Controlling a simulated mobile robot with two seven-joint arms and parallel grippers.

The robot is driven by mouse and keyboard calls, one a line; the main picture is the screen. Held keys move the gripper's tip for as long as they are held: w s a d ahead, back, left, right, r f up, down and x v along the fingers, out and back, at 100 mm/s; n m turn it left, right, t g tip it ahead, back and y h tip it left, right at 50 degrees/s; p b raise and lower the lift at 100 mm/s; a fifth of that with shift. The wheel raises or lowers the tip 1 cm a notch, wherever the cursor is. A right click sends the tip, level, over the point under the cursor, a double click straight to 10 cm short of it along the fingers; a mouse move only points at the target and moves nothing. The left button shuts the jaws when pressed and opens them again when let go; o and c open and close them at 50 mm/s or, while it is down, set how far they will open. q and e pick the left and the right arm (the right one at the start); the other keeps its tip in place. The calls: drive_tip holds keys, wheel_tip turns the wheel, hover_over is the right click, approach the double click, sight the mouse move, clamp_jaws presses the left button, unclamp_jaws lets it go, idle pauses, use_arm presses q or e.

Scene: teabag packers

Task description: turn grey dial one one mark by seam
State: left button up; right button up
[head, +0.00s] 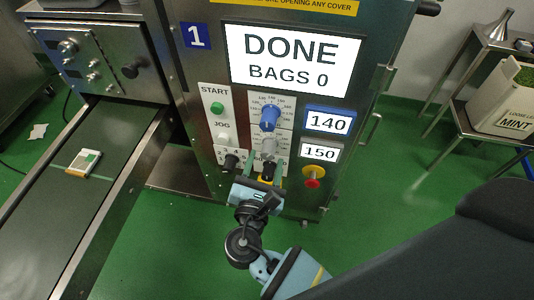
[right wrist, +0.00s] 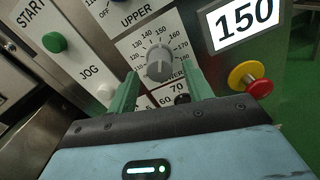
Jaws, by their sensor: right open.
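The grey dial (right wrist: 160,63) is on the machine's front panel, with a number scale around it, and its ridge points roughly up towards 150. In the head view the grey dial (head: 268,146) sits below a blue dial (head: 269,118). My right gripper (right wrist: 161,77) is open, with one green finger to the left and one to the right of the grey dial's lower side. I cannot tell whether they touch it. In the head view the right gripper (head: 266,163) partly hides the panel below the dial. My left gripper is not in view.
A display reading 150 (head: 320,152) and a red stop button (head: 314,176) are right of the dial. A green start button (head: 217,108), a white jog button (head: 223,138) and black knobs are nearby. The large screen (head: 290,61) reads DONE, BAGS 0. A conveyor (head: 60,210) runs at left.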

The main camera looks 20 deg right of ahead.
sight(269, 149)
drive_tip(key=shift+x, duration=1.5)
drive_tip(key=c, duration=1)
